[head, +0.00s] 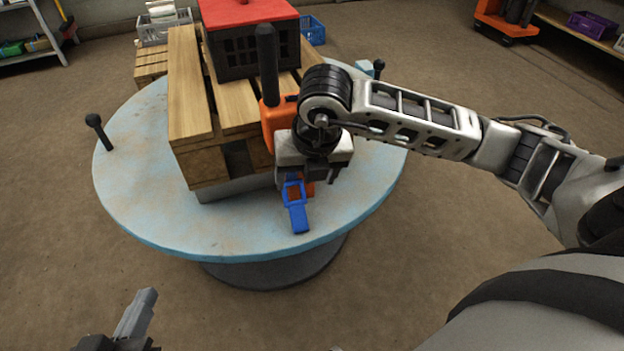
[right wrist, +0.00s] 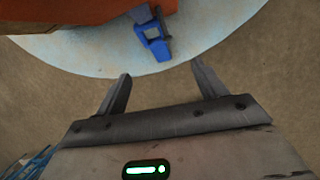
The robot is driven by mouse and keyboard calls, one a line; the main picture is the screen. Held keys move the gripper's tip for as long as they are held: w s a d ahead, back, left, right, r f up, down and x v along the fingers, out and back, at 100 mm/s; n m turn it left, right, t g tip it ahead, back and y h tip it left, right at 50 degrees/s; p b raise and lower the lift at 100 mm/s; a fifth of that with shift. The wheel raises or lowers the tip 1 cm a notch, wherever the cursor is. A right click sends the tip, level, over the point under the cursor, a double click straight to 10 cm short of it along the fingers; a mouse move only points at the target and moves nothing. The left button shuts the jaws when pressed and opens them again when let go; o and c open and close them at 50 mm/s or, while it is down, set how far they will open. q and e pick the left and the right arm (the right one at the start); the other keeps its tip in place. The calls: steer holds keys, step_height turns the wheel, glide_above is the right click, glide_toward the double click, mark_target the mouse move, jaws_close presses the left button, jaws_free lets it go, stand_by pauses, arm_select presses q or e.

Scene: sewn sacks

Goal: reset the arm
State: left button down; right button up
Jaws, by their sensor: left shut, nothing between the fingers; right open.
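My right arm reaches in from the right in the head view, over the round table. Its gripper (head: 310,178) points down near the table's front, beside an orange machine with a black handle (head: 276,122). In the right wrist view the right gripper (right wrist: 161,74) has its two fingers wide apart, with nothing between them. A blue clip-like tool (head: 297,208) lies near the table's front edge; it also shows beyond the fingertips in the right wrist view (right wrist: 153,40). My left gripper (head: 140,312) is low at the bottom left of the head view, shut and empty, away from the table.
The round pale-blue table (head: 130,200) carries a wooden pallet (head: 188,90) with a red-lidded dark crate (head: 252,55) on it. Black knobs (head: 95,122) stand at the table's rim. A shelf (head: 30,40) is at the back left. Floor around the table's front is clear.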

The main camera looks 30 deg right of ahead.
steer(key=shift+s+a+r, duration=0.1)
steer(key=shift+s+r, duration=0.1)
steer(key=shift+s, duration=0.2)
